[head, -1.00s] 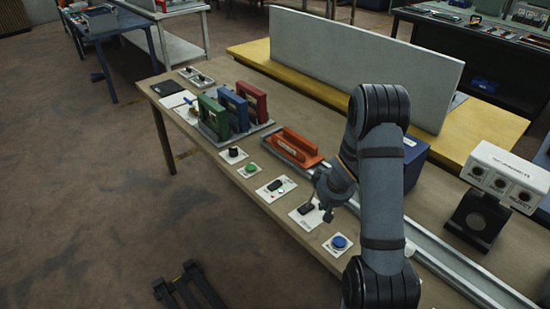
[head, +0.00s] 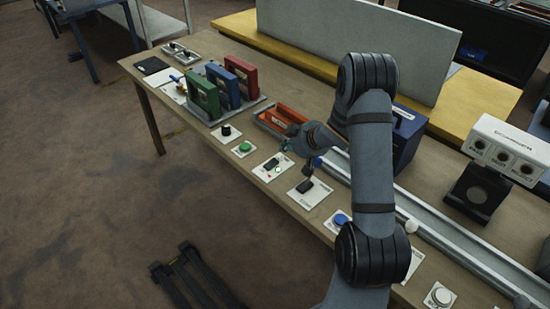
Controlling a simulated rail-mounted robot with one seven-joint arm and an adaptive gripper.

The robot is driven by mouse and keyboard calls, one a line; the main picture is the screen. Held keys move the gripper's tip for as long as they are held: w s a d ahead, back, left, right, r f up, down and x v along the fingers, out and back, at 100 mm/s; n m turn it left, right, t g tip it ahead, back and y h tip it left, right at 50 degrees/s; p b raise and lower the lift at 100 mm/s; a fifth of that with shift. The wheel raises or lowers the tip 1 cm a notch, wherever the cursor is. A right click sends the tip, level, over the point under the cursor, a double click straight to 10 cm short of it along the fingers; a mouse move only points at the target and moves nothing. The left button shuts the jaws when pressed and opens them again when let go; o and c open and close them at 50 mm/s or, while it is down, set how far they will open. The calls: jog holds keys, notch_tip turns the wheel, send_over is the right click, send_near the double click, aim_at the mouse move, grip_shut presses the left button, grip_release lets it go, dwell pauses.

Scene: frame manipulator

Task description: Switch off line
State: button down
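A row of control plates runs along the front of the wooden table in the head view. A white plate with a black rocker switch (head: 271,164) has a small red mark beside it. To its right is a plate with another black switch (head: 305,187); its label is too small to read. My gripper (head: 299,159) is above and just behind these two switches. It is small and dark, and I cannot tell how far its fingers are apart or whether it touches a switch. No held object shows.
A black knob (head: 227,132) and green button (head: 244,148) are to the left, a blue button (head: 341,219) to the right. Green, blue and red frames (head: 241,78) stand behind. A dark blue box (head: 407,140) stands behind my arm.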

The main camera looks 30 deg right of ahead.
jog(key=p, duration=0.2)
send_over(271, 160)
jog(key=s, duration=0.3)
jog(key=f, duration=0.6)
jog(key=shift+a+f, duration=0.2)
jog(key=shift+f, duration=0.15)
notch_tip(271, 160, down, 2)
jog(key=shift+d+f, duration=0.15)
jog(key=shift+f, duration=0.05)
jog(key=shift+w+d+f, duration=0.1)
jog(key=shift+d+f, duration=0.05)
jog(key=shift+f, duration=0.65)
jog(key=shift+d+f+b, duration=0.25)
jog(key=shift+f+b, duration=0.4)
jog(key=shift+b, duration=0.15)
jog(key=shift+r, duration=0.2)
